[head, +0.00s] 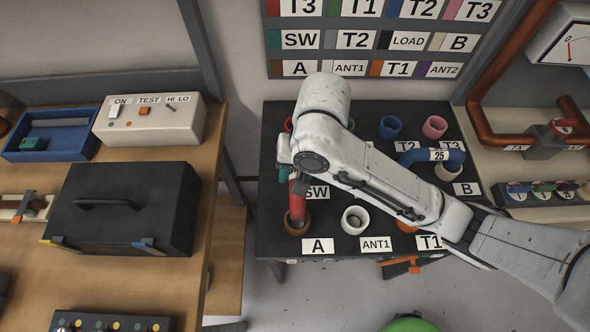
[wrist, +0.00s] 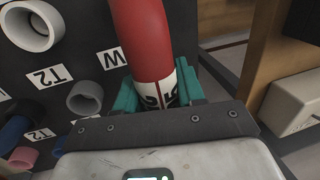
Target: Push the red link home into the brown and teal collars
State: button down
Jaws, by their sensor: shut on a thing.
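The red link (head: 298,208) hangs below my gripper (head: 295,178) in the head view, its lower end over or in the brown collar (head: 290,227) at label A. I cannot tell how deep it sits. In the wrist view the red link (wrist: 143,40) curves up between the teal fingers of my gripper (wrist: 158,88), which are shut on its white numbered band. The teal collar near label SW is hidden by my gripper and arm; the small teal patch there may be a finger.
A white collar (head: 355,219) stands at ANT1. A blue link (head: 432,156) spans collars at the right of the black panel (head: 275,245). Blue (head: 390,127) and pink (head: 434,127) collars stand at the back. A wooden bench (head: 215,150) with a black case (head: 125,205) lies left.

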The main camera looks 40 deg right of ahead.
jog(key=shift+f+b, duration=2.2)
jog(key=shift+f, duration=0.15)
jog(key=c, duration=0.6)
grip_release()
jog(key=shift+r, duration=0.15)
notch_tip(320, 180, up, 10)
jog(key=s+d+p, duration=0.1)
jog(key=p, duration=0.3)
jog(key=shift+d+r, duration=0.2)
jog(key=shift+d, duration=0.15)
jog(key=shift+s, duration=0.1)
